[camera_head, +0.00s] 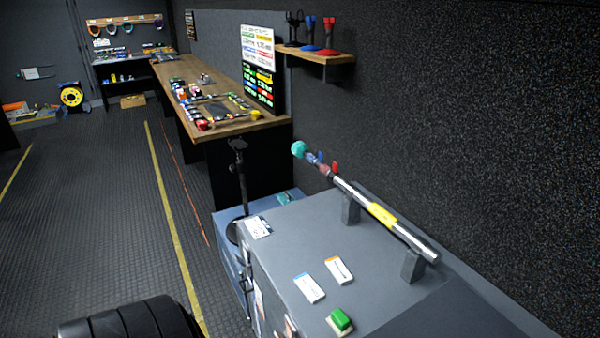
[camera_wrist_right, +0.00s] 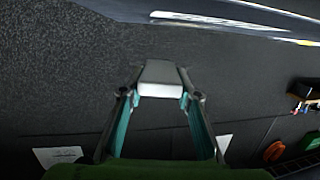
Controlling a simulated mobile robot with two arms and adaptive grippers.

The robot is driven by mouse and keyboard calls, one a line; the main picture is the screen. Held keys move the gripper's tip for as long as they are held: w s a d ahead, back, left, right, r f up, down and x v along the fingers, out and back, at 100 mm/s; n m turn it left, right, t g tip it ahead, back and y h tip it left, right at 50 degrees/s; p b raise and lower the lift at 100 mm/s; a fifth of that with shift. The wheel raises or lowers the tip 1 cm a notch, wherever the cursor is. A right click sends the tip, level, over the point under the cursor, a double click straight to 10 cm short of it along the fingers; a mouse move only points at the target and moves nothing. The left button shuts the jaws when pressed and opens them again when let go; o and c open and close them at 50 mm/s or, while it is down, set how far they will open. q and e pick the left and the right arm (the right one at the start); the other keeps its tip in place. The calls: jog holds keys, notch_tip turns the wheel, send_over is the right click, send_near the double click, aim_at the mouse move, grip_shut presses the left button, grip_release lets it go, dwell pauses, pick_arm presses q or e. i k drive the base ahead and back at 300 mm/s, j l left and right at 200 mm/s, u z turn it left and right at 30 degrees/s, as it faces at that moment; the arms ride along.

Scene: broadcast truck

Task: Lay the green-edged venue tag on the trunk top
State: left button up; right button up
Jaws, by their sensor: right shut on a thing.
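The grey trunk top (camera_head: 290,240) fills the lower right of the head view. A blue-edged white tag (camera_head: 309,288) and an orange-edged white tag (camera_head: 339,271) lie on it, side by side. In the right wrist view my right gripper (camera_wrist_right: 161,97) is shut on a pale grey flat piece (camera_wrist_right: 160,72) at its fingertips, in the air. It may be the venue tag, but no green edge shows on it. Neither my right nor my left gripper shows in the head view.
A green block on a cream base (camera_head: 340,320) stands at the trunk's near edge. A pole with a yellow band (camera_head: 382,214) rests on two grey cradles along the right side. A white card (camera_head: 257,227) lies at the far left corner. The middle top is bare.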

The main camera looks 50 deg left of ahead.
aim_at(288, 251)
jog(key=j, duration=0.6)
jog(key=k+j+z, duration=0.1)
jog(key=j, duration=0.5)
jog(key=k+j, duration=0.1)
jog(key=j, duration=0.55)
jog(key=j+z, duration=0.1)
jog(key=j, duration=0.5)
jog(key=k+j, duration=0.15)
jog(key=j, duration=0.45)
jog(key=k+j+z, duration=0.1)
jog(key=j, duration=0.5)
jog(key=k+j, duration=0.15)
jog(key=j, duration=0.45)
jog(key=k+j+z, duration=0.1)
jog(key=j, duration=0.45)
